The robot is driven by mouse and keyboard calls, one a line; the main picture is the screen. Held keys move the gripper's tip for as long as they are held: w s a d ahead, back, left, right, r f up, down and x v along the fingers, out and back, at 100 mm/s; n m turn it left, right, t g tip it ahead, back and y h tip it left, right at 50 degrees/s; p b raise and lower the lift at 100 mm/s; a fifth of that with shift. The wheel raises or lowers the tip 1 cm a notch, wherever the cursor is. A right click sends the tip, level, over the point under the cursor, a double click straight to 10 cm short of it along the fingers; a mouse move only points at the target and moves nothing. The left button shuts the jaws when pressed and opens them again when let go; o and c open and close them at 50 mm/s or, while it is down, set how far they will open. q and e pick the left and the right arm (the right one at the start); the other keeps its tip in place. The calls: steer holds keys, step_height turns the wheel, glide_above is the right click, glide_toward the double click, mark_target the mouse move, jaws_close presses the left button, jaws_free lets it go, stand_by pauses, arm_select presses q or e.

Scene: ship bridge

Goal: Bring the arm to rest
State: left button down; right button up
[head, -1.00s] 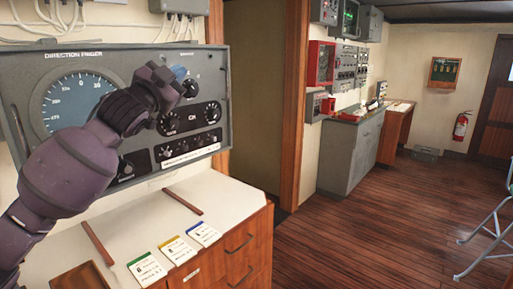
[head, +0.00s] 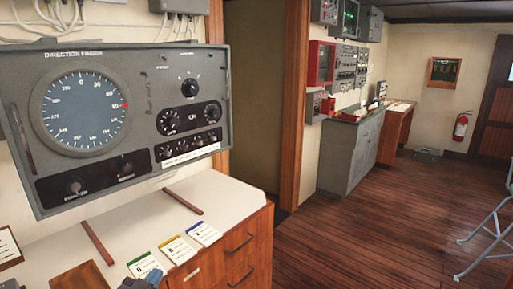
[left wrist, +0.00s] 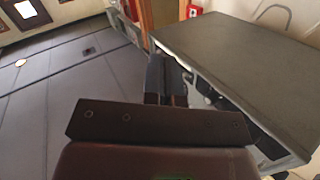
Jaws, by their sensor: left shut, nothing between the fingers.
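My left gripper (head: 143,281) shows only in part at the bottom edge of the head view, in front of the white-topped cabinet (head: 222,187) and below the cards. Most of the left arm is out of that view. In the left wrist view the two dark fingers of this gripper (left wrist: 166,82) are together, shut with nothing between them. The grey casing of the direction finder (left wrist: 235,62) stands to their right in that view. My right gripper is not in view.
The direction finder (head: 192,60) hangs above the cabinet, its dial and knobs unobstructed. Green, yellow and blue-edged cards (head: 178,250) lie along the cabinet's front, with a wooden tray (head: 80,278) to the left. Open wooden floor (head: 350,220) lies to the right.

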arm_select(q)
steer(key=s+a+f+n+g+y, duration=0.1)
steer(key=s+a+f+n+g, duration=0.1)
steer(key=s+f, duration=0.7)
steer(key=s+a+f+n+g+y, duration=0.1)
steer(key=s+f+n+g+y, duration=0.1)
steer(key=s+f, duration=0.8)
steer(key=s+g, duration=0.1)
steer(key=s, duration=0.2)
steer(key=shift+s+a+f, duration=0.15)
steer(key=shift+s+a, duration=0.15)
steer(key=shift+a, duration=0.05)
